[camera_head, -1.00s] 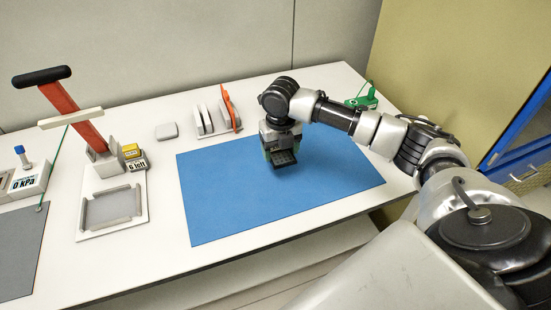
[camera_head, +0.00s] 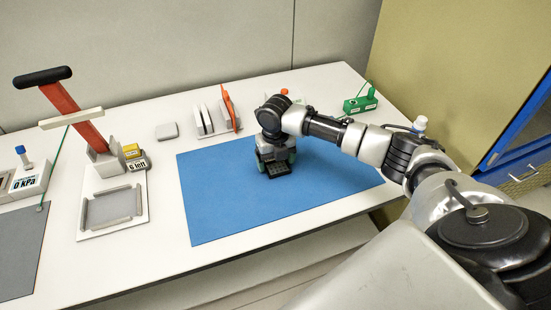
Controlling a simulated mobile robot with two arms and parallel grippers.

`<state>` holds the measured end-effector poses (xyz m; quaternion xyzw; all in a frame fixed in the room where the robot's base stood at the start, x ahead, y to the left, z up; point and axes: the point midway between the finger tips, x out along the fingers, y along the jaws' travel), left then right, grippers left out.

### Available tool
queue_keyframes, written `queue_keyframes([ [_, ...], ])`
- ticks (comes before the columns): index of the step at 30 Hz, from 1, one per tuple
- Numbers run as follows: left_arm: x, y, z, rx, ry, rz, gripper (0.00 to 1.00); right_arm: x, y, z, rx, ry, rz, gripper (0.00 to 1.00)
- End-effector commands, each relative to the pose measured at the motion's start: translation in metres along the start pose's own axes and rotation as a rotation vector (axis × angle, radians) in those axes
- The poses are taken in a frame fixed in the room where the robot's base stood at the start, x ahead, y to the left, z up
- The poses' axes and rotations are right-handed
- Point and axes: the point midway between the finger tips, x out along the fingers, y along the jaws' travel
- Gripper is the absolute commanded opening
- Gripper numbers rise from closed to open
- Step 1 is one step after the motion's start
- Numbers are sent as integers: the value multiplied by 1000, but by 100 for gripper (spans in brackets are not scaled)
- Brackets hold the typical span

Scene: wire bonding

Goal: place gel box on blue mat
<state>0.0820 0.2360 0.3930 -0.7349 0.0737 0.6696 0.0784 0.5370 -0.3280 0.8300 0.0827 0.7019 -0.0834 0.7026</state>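The gel box (camera_head: 276,173), a small dark box with a gridded top, is low over the blue mat (camera_head: 225,205), towards its upper middle. It looks to be at or just above the mat's surface; I cannot tell if it touches. My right gripper (camera_head: 276,163) points down over it, with a green-tipped finger at each side of the box. The fingers look closed against its sides, though the contact is partly hidden by the wrist. My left gripper is out of view.
A grey tray fixture (camera_head: 112,207) and an orange-handled press (camera_head: 78,115) stand left of the mat. A rack with an orange piece (camera_head: 229,108) stands behind it. A green tool (camera_head: 361,103) lies at the back right. The mat's left and front are clear.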

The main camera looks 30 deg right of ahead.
Motion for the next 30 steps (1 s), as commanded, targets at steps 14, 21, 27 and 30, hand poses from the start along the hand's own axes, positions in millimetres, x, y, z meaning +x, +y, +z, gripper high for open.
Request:
queue_keyframes([
  [14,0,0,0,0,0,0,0,-10,0,0,-1,-2,0,95],
  [21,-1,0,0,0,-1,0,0,-58,0,1,-1,-5,1,95],
  [27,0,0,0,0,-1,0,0,-97,0,1,0,-3,1,95],
  [30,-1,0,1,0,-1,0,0,-111,0,1,0,-2,1,95],
])
